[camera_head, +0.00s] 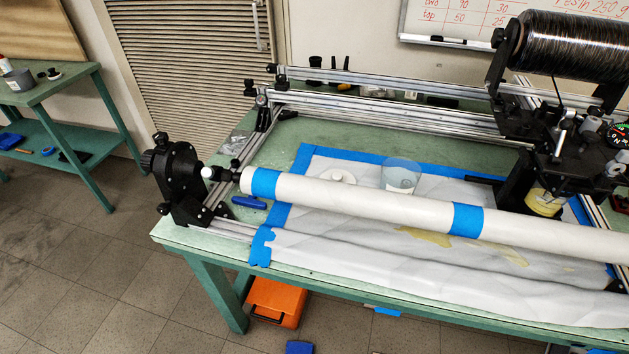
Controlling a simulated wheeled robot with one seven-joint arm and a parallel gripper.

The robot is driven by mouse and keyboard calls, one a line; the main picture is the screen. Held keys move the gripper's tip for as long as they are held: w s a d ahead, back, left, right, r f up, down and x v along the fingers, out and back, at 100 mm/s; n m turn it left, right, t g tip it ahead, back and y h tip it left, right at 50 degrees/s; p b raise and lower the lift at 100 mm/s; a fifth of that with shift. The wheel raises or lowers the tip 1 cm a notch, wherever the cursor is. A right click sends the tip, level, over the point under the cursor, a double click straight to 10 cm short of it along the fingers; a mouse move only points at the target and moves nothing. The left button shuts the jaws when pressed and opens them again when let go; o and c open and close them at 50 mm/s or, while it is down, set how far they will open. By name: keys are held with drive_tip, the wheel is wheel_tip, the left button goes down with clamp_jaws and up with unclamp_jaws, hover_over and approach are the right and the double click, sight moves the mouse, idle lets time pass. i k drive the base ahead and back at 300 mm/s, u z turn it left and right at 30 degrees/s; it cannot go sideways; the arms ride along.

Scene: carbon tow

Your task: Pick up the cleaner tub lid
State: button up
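A small white round piece (340,177), which looks like a lid, lies on the white sheet behind the long white tube. The tube hides part of its near side. A translucent cup or tub (401,174) with white contents stands upright to its right, apart from it. On the side table at the far left is a grey tub (18,80) with a white and red item at its back, cut by the picture edge. A small dark item (50,74) lies beside it. I cannot tell for sure which piece is the cleaner tub lid. My gripper is not in view.
The long white tube (360,202) with blue tape bands spans the green worktable (215,247). A black chuck (178,180) holds its left end. Rails, a carriage and a dark spool (570,45) stand behind and right. An orange box (277,302) sits below. Floor is open at left.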

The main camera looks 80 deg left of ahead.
sight(338, 175)
drive_tip(key=k, duration=0.65)
drive_tip(key=u, duration=1.8)
drive_tip(key=i, duration=1)
drive_tip(key=z, duration=0.05)
